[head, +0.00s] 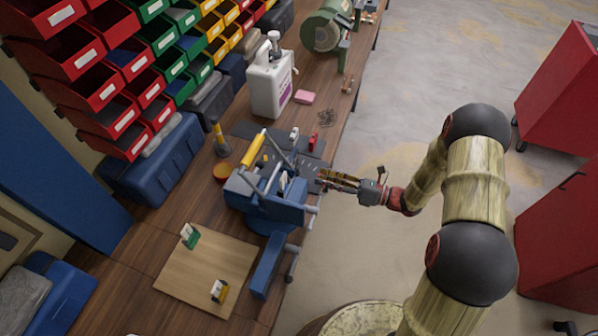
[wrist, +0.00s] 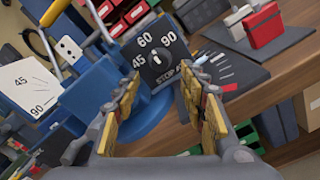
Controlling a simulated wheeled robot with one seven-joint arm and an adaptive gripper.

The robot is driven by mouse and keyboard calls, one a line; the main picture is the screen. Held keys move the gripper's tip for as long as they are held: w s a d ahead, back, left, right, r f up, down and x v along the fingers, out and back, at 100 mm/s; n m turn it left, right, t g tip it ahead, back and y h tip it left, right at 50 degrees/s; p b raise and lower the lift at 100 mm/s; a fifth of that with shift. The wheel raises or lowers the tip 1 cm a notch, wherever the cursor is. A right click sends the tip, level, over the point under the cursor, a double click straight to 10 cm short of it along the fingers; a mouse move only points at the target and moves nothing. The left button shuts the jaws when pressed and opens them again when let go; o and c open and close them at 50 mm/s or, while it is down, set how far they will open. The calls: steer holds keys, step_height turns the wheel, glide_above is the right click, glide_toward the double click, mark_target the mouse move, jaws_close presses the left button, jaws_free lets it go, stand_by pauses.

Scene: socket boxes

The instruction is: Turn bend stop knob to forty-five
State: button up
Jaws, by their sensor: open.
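The blue bending machine (head: 268,205) stands at the edge of the workbench. In the wrist view its black stop dial (wrist: 160,58) carries the marks 45, 60 and 90 and part of the word STOP. The bend stop knob (wrist: 156,60) is at the dial's middle with a small white mark; I cannot tell surely which number it points to. My gripper (head: 323,177) is beside the machine's right side. In the wrist view my gripper (wrist: 168,82) is open and empty, its yellow-padded fingers on either side below the dial. The knob lies ahead of the fingertips, apparently untouched.
A white card (wrist: 28,88) marked 45 and 90 is left of the dial. A dark mat (wrist: 235,62) holds red and grey blocks. A wooden board (head: 207,268), a white jug (head: 270,85) and a pink sponge (head: 304,97) are on the bench. Open floor (head: 400,60) is at right.

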mark_target(300, 172)
steer(key=b+x, duration=0.1)
steer(key=x, duration=0.6)
steer(key=shift+w+a, duration=0.1)
steer(key=shift+a, duration=0.2)
steer(key=c, duration=0.4)
jaws_close()
